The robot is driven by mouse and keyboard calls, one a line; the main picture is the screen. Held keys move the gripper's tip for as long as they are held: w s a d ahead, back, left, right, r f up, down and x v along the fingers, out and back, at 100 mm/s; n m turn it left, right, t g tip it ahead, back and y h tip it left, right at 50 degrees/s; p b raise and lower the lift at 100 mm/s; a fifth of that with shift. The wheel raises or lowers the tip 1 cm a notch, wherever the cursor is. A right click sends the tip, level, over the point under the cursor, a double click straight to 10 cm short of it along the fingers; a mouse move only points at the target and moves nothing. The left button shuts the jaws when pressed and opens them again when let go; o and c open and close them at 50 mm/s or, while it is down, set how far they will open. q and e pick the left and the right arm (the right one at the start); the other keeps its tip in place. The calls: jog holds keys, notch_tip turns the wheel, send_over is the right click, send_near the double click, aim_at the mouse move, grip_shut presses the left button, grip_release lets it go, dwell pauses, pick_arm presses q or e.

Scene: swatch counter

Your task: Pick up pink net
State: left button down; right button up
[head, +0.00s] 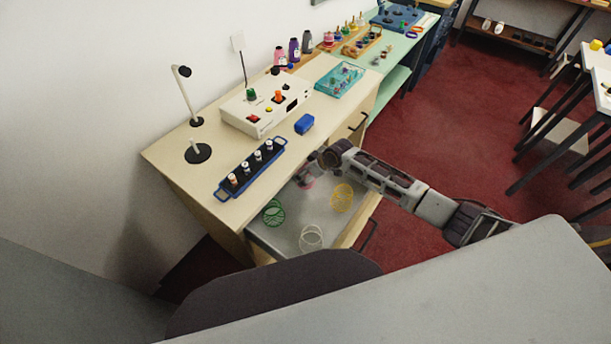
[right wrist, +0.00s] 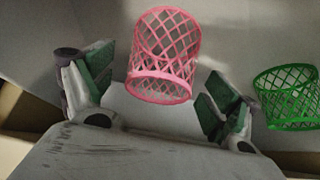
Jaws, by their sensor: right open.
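The pink net (right wrist: 165,55) is an open lattice basket lying in the drawer (head: 290,240). In the right wrist view it sits between and just beyond the two spread fingers of my right gripper (right wrist: 157,95), apart from both. In the head view the right gripper (head: 308,178) reaches down into the back of the drawer and covers most of the pink net, of which a small pink part (head: 306,184) shows. The right gripper is open and empty. My left gripper is in neither view.
A green net (head: 273,213), a white net (head: 311,238) and a yellow net (head: 342,197) share the drawer. The green net (right wrist: 288,98) is right of my gripper in the wrist view. A blue rack (head: 250,169) and a blue block (head: 304,123) are on the counter above.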

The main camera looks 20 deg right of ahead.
dwell(0.5)
jog(key=shift+f, duration=0.1)
jog(key=c, duration=0.8)
